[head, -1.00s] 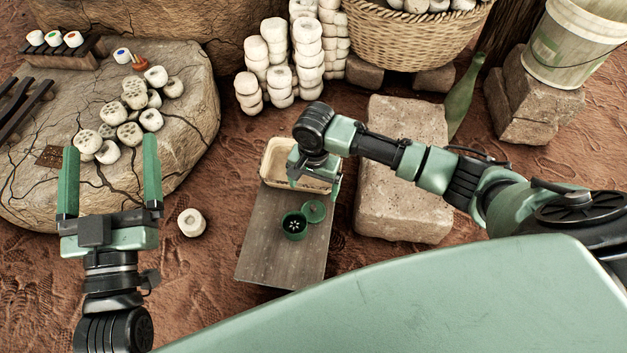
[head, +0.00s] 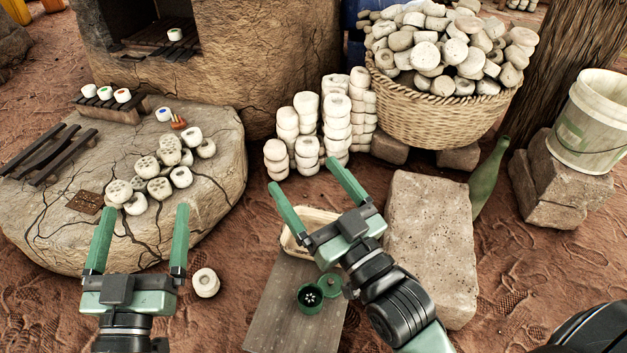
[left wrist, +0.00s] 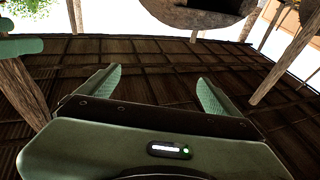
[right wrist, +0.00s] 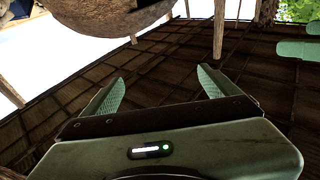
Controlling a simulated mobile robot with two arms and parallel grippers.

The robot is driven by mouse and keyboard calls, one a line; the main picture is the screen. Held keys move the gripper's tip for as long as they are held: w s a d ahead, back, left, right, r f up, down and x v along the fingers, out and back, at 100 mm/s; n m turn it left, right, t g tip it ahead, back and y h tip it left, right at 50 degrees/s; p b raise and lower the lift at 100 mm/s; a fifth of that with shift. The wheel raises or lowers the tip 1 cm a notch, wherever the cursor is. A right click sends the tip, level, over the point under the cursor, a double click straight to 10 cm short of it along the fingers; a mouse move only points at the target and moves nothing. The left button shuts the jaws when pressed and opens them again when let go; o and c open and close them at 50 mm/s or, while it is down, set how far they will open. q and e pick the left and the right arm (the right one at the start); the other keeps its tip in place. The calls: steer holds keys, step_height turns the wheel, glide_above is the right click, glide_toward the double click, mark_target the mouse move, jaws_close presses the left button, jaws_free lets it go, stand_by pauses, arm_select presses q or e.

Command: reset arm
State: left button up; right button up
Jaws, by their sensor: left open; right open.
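My left gripper (head: 138,240) is open and empty, its fingers pointing away from me in front of the cracked stone slab. My right gripper (head: 308,192) is open and empty, raised above the wooden board and the cream tray. In the left wrist view the left gripper (left wrist: 158,85) has nothing between its fingers. In the right wrist view the right gripper (right wrist: 160,85) is also empty. Both wrist views look up toward a dark tiled roof on wooden posts.
A wooden board (head: 275,318) holds a green cup (head: 310,298) and a cream tray (head: 290,244), partly hidden by my right gripper. The slab (head: 60,235) bears several pale round pieces. A stone block (head: 435,230) stands right of the board, a wicker basket (head: 430,120) behind.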

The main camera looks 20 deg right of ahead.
steer(key=shift+s+d+r, duration=0.15)
steer(key=shift+d+r, duration=0.05)
steer(key=shift+r, duration=0.05)
